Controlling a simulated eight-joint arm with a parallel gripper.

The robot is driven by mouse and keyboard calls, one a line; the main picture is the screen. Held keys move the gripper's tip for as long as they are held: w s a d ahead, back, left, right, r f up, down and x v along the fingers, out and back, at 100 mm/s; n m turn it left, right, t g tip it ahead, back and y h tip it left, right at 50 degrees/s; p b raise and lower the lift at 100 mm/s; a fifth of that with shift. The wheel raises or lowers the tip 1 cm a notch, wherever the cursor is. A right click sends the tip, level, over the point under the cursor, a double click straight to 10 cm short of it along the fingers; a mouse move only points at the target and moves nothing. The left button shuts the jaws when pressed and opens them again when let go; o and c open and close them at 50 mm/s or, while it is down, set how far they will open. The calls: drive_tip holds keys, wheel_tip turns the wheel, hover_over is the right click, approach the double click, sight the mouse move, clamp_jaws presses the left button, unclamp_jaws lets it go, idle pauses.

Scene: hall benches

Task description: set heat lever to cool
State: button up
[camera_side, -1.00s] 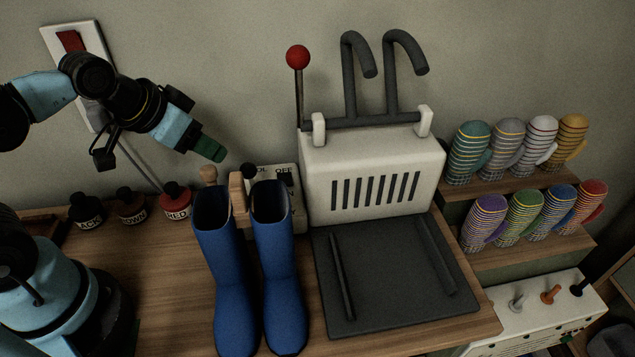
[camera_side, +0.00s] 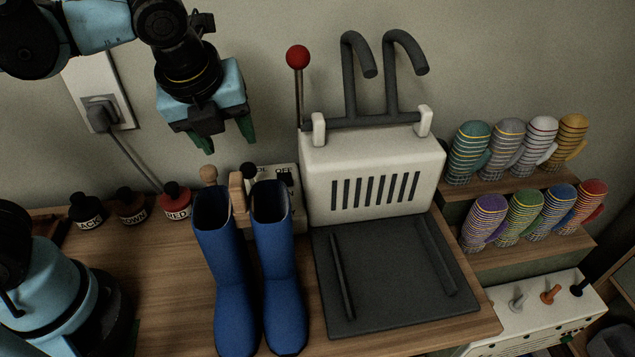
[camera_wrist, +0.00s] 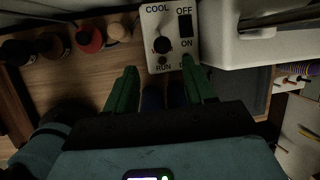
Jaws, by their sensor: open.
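A pale control panel (camera_side: 297,213) stands on the bench behind the boots, partly hidden by them. In the wrist view the panel (camera_wrist: 178,52) reads COOL at the top and RUN at the bottom. Between these labels is a lever with a black ball (camera_wrist: 162,45), seen nearly end-on, nearer RUN in the picture; its exact setting is hard to tell. The black ball (camera_side: 248,170) also shows in the side view. My gripper (camera_side: 227,143) is open and empty, pointing down above the panel and boots. In the wrist view its green fingers (camera_wrist: 163,85) are spread below the panel.
Blue boots (camera_side: 230,270) stand in front of the panel. A dark OFF/ON switch (camera_wrist: 186,24) sits beside the lever. A white machine (camera_side: 372,175) with a red-ball rod (camera_side: 298,57) is at right. Several bottles (camera_side: 131,206) stand at left. A plug (camera_side: 99,114) is on the wall.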

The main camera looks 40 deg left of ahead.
sight(246, 166)
drive_tip(key=shift+w+a+f+m+y, duration=0.2)
drive_tip(key=shift+w+f+m, duration=0.45)
drive_tip(key=shift+f, duration=1.05)
drive_tip(key=shift+w+a+f+m, duration=0.25)
drive_tip(key=shift+w+f+m, duration=0.4)
drive_tip(key=shift+f, duration=1.05)
drive_tip(key=shift+w+a+f+m+y, duration=0.2)
drive_tip(key=shift+w+f+m, duration=0.45)
drive_tip(key=shift+f, duration=1.05)
clamp_jaws()
